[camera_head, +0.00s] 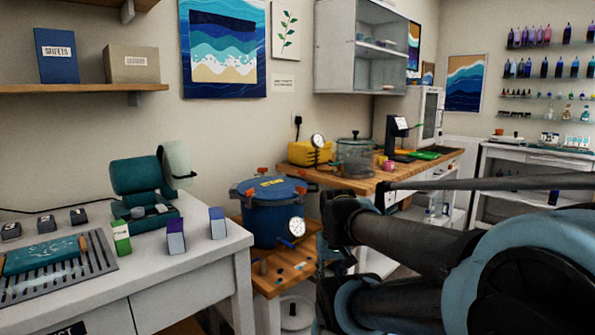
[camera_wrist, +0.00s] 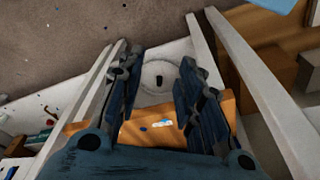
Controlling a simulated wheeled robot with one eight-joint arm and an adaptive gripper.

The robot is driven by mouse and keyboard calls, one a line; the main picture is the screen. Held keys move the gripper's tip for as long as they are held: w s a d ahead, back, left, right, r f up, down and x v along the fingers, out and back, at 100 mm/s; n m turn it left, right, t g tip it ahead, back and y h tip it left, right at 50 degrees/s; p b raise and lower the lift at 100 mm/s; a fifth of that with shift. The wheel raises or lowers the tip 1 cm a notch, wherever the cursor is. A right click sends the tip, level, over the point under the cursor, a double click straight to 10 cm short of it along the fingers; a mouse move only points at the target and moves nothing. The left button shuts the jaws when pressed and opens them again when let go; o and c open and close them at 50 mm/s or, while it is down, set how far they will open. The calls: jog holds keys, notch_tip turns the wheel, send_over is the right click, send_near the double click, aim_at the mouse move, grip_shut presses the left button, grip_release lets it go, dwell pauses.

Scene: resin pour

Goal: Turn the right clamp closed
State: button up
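The blue pressure pot (camera_head: 270,215) stands on a low wooden bench in the head view. Its domed lid carries clamps with red-orange handles. One clamp is at the right of the rim (camera_head: 311,187), close to my arm; I cannot tell whether it is turned closed. Another clamp (camera_head: 262,171) shows at the back. A round gauge (camera_head: 297,227) hangs on the pot's front right. In the wrist view my gripper (camera_wrist: 158,95) is open and empty, its two dark fingers wide apart. The pot and clamps are not recognisable in the wrist view.
A white table (camera_head: 195,262) with small boxes is left of the pot. A wooden counter (camera_head: 375,183) with a yellow compressor (camera_head: 308,152) and a clear lidded pot (camera_head: 354,158) stands behind. Between my fingers show a round white container (camera_wrist: 178,78) and a wooden surface (camera_wrist: 150,135).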

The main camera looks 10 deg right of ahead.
jog(key=o, duration=0.7)
notch_tip(320, 180, up, 2)
jog(key=shift+r, duration=0.25)
notch_tip(320, 180, up, 32)
jog(key=m+g, duration=0.2)
jog(key=m, duration=0.9)
send_over(301, 173)
jog(key=f, duration=1.6)
jog(key=shift+w+d+f, duration=0.2)
jog(key=shift+w+f, duration=0.1)
jog(key=shift+f, duration=0.05)
jog(key=shift+c, duration=0.2)
jog(key=c, duration=1)
